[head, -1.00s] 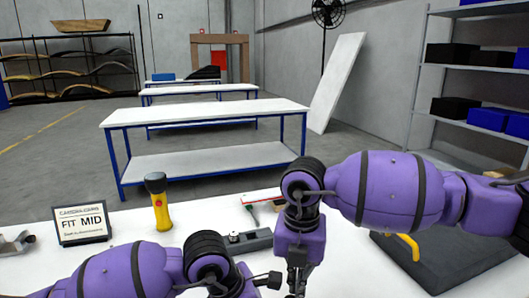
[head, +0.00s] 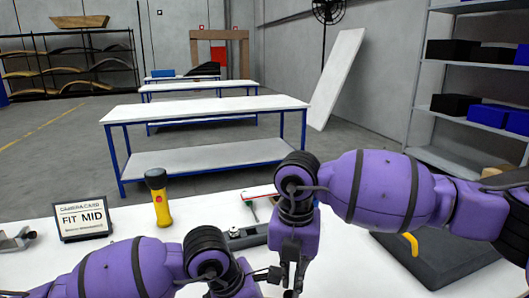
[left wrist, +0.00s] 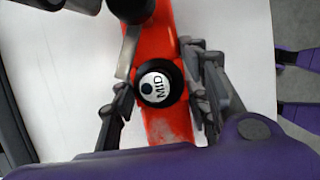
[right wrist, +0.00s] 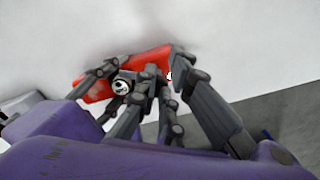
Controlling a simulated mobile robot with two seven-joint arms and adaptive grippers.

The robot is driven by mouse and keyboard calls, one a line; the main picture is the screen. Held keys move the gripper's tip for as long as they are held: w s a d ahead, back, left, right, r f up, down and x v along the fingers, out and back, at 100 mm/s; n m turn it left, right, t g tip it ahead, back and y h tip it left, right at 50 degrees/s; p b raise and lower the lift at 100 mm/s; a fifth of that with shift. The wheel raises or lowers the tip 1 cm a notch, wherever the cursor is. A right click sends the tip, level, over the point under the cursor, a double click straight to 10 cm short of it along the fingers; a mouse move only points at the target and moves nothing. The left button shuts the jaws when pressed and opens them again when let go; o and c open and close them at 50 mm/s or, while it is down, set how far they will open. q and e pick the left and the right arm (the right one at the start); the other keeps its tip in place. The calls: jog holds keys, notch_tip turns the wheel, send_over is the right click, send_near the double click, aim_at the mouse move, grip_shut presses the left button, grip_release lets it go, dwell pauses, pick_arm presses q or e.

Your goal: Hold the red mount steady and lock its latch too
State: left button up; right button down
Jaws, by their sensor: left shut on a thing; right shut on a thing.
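The red mount (left wrist: 160,125) shows in the left wrist view, with a round black knob (left wrist: 154,84) marked MID and a grey metal lever (left wrist: 126,56) beside it. My left gripper (left wrist: 160,90) is shut on the mount, its fingers on both sides around the knob. In the right wrist view the red mount (right wrist: 152,58) lies across my right gripper (right wrist: 166,78), which is shut on it near its right end. Overlapping fingers hide the exact contact and the latch's state. In the head view the right gripper (head: 288,280) points down and the mount is hidden.
A sign reading FIT MID (head: 83,218) and a yellow torch (head: 160,205) stand on the white table (head: 130,225). A dark grey block (head: 250,235) lies beside my right gripper. A black mat (head: 450,255) with a yellow handle (head: 411,243) is at the right.

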jog(key=shift+s+a+f, duration=0.2)
jog(key=shift+a+f, duration=0.05)
jog(key=shift+f, duration=0.5)
jog(key=shift+w+d, duration=0.1)
jog(key=shift+w, duration=0.15)
jog(key=shift+w+r, duration=0.2)
jog(key=shift+r, duration=0.35)
notch_tip(320, 180, up, 6)
jog(key=shift+w+f, duration=0.15)
jog(key=shift+f, duration=0.05)
